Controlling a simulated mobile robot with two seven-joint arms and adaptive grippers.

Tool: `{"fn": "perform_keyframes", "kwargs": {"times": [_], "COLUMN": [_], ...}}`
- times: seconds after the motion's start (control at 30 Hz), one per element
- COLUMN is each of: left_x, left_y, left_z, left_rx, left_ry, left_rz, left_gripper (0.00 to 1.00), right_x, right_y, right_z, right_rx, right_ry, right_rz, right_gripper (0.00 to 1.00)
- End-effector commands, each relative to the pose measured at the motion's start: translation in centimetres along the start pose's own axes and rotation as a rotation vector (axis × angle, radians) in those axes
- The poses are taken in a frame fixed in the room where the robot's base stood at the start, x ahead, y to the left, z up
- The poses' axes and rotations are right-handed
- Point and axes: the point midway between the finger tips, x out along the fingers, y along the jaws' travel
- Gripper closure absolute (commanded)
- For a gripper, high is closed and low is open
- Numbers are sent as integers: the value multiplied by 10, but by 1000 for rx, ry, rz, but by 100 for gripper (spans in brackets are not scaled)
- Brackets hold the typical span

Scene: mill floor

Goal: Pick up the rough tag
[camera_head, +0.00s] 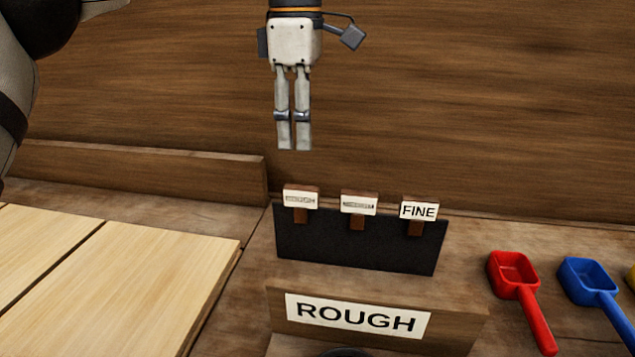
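A dark rack (360,246) holds three small wooden tags with white faces in a row. The right tag reads FINE (419,211). The lettering on the left tag (300,199) and the middle tag (359,205) is too blurred to read, so I cannot tell which is the rough tag. A larger sign reading ROUGH (357,316) is on a wooden board in front of the rack. My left gripper (294,149) points down above and behind the left tag in the picture, apart from it. Its fingers are together with nothing between them. My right gripper is out of view.
A red scoop (516,270) and a blue scoop (590,275) lie to the right, with a yellow thing (632,275) at the edge. Pale boards (110,270) lie at left. A low wooden ledge (150,172) and a wooden wall (480,90) stand behind.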

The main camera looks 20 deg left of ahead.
Motion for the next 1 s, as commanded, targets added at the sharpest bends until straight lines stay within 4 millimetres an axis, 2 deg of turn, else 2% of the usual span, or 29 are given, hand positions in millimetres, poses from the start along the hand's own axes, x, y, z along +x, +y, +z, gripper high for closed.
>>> {"fn": "perform_keyframes", "kwargs": {"times": [0.1, 0.33, 0.5, 0.6, 0.8, 0.97, 1.0], "left_x": [29, 62, 94, 104, 106, 106, 106], "left_y": [-1, -2, -4, -3, -3, -3, -3], "left_z": [-1, 0, 3, 3, 3, 3, 3], "left_rx": [0, 0, 0, -2, -2, -1, -1], "left_ry": [3, 6, 5, 4, 4, 4, 4], "left_rz": [-3, -1, 0, 2, 2, 2, 2], "left_gripper": [62, 62, 62, 62, 62, 98, 100], "right_x": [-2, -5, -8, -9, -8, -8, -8], "right_y": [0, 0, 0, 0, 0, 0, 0], "right_z": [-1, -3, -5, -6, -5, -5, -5], "right_rx": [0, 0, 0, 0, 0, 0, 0], "right_ry": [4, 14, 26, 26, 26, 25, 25], "right_rz": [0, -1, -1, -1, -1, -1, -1], "right_gripper": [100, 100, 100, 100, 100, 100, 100]}}
